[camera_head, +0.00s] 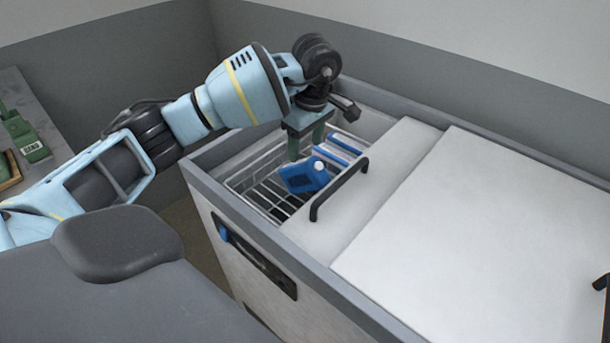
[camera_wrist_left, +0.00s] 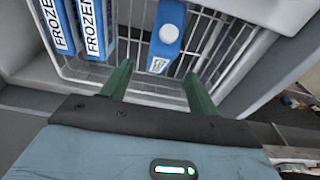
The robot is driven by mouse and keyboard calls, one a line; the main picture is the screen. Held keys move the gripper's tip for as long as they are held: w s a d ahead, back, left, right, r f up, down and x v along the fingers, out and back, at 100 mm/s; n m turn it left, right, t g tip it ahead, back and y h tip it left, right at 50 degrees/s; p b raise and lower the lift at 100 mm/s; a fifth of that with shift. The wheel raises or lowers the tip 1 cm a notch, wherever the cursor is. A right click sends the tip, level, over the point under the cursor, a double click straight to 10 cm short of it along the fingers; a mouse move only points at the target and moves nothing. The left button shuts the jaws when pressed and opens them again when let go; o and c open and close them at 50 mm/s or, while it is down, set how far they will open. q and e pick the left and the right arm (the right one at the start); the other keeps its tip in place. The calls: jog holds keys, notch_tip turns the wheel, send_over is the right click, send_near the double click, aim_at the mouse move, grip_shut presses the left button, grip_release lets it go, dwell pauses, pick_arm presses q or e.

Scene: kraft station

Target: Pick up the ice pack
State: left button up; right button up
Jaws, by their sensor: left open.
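The ice pack (camera_head: 299,179) is blue with a round white cap. It lies tilted in a wire basket (camera_head: 262,160) inside the open part of a chest freezer. It also shows in the left wrist view (camera_wrist_left: 167,38), with a white label at its near end. My left gripper (camera_head: 305,146) is open, its green fingers pointing down over the basket, close to the pack. In the left wrist view the gripper (camera_wrist_left: 158,72) has the pack ahead between its finger lines, with nothing held. My right gripper is not in view.
Blue-and-white boxes marked FROZEN (camera_wrist_left: 95,28) stand in the basket beside the pack. The freezer's white sliding lid (camera_head: 372,187) with a black handle (camera_head: 340,189) borders the opening on the right. The grey freezer rim (camera_head: 232,205) surrounds it. A side table (camera_head: 38,110) stands far left.

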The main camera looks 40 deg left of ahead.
aim_at(304, 160)
pick_arm(q)
jog(key=shift+a+f, duration=0.1)
jog(key=shift+f, duration=0.8)
jog(key=shift+a+f, duration=0.15)
jog(key=shift+f, duration=1.15)
jog(key=shift+a+f, duration=0.1)
jog(key=shift+f, duration=1.15)
jog(key=shift+c, duration=0.3)
grip_shut()
jog(key=shift+r, duration=0.1)
notch_tip(304, 160, up, 10)
jog(key=shift+f, duration=0.1)
